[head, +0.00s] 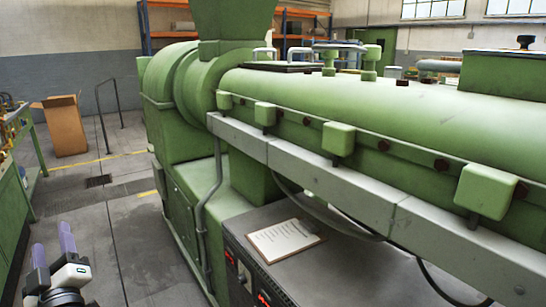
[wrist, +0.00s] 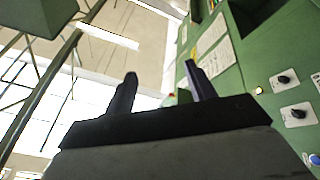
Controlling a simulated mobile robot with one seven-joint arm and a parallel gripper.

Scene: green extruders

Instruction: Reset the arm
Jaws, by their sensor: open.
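My gripper (head: 53,248) shows at the lower left of the head view, with two purple fingers pointing up and spread apart. It is open and nothing shows between the fingers. It is apart from the green extruder (head: 330,105), left of the machine's base and in front of the floor. In the wrist view, my gripper's dark fingers (wrist: 161,88) stand apart. Behind them are a bright ceiling and a green control panel (wrist: 250,70) with knobs and papers on the right. Most of my arm is hidden below the head view's edge.
A paper sheet (head: 285,240) lies on the grey top of the machine's base. A green bench (head: 22,190) stands at the far left. An open cardboard box (head: 64,126) and a dark rail (head: 108,105) stand farther back. Floor between bench and extruder is clear.

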